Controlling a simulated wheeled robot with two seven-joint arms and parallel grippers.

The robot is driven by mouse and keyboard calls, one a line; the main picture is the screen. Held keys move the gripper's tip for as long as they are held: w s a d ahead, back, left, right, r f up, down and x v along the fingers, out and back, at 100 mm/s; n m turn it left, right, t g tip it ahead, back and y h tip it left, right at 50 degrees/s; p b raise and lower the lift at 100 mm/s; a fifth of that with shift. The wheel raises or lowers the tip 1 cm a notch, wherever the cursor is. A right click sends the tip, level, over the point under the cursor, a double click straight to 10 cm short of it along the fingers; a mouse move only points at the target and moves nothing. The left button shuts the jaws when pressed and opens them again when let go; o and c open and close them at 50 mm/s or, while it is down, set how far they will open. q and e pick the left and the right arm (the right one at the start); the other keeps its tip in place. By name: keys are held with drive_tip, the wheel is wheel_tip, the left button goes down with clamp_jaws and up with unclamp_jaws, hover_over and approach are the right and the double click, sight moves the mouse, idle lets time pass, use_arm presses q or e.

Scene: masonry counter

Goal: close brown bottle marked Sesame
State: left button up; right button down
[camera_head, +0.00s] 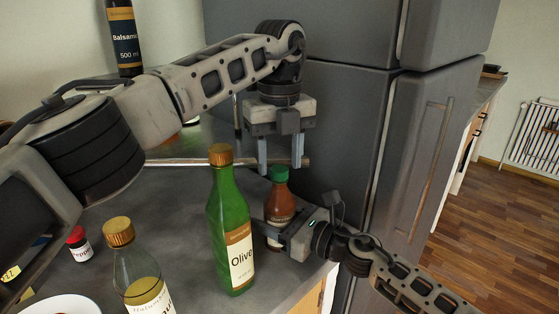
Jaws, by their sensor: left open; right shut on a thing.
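A small brown bottle (281,201) with a green cap (279,174) on its top stands upright near the counter's right edge. Its label is mostly hidden, so I cannot read it. My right gripper (279,235) is shut on the bottle's lower body from the right. My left gripper (281,158) points down just above the green cap. Its fingers are open, one to each side of the cap in the picture, and hold nothing. I cannot tell how tightly the cap sits.
A tall green Olive bottle (230,225) stands close left of the brown bottle. A clear gold-capped bottle (137,270), a red-capped jar (78,244) and a plate (62,305) are at front left. A Balsamic bottle (124,40) stands behind. A grey fridge (340,120) rises behind.

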use_arm(q)
drive_tip(key=shift+f, duration=0.6)
drive_tip(key=c, duration=1)
drive_tip(key=m, duration=1.1)
drive_tip(key=shift+m, duration=0.4)
drive_tip(key=m, duration=0.3)
drive_tip(key=o, duration=1.2)
drive_tip(key=shift+c, duration=0.2)
